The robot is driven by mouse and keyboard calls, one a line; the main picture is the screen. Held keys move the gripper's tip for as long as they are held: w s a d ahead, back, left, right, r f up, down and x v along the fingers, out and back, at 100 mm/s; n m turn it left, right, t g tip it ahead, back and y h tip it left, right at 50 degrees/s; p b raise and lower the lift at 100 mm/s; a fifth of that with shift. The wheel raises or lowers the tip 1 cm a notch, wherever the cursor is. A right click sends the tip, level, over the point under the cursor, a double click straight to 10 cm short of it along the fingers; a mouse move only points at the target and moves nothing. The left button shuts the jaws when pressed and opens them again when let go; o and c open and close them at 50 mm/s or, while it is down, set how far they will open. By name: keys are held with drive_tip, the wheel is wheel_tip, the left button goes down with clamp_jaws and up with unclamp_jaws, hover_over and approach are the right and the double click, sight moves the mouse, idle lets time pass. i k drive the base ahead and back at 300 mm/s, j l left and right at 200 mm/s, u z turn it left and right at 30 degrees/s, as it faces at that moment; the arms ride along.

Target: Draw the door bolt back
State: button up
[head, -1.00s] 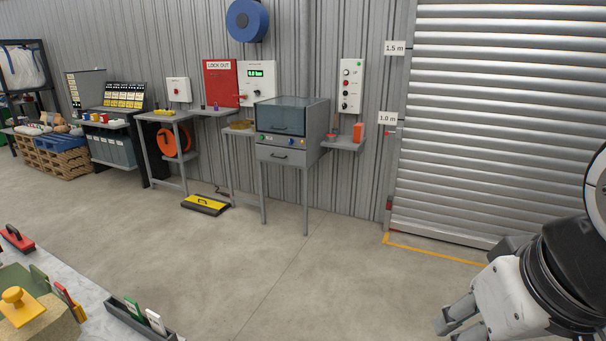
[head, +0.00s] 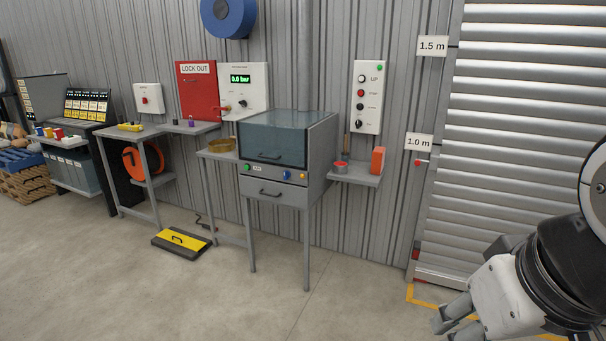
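The roller door (head: 530,140) of grey slats fills the right side of the head view. A small red-tipped fitting (head: 420,162) sits at its left edge, just below the 1.0 m sign. A red patch (head: 416,251) shows lower on the same edge. Both are too small for me to tell which is the bolt or how it stands. My gripper (head: 453,321) is at the lower right, in front of the door and well apart from its edge. Its two fingers look spread with nothing between them; the lower one is partly cut off by the frame.
A grey cabinet on legs (head: 275,190) stands by the wall, with a small shelf (head: 355,174) right of it. Yellow floor tape (head: 410,294) marks the door front. The floor between is clear.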

sight(418, 162)
drive_tip(key=i+z, duration=0.1)
drive_tip(key=i, duration=0.85)
drive_tip(key=i+j, duration=0.2)
drive_tip(key=i, duration=0.75)
drive_tip(key=i+z, duration=0.25)
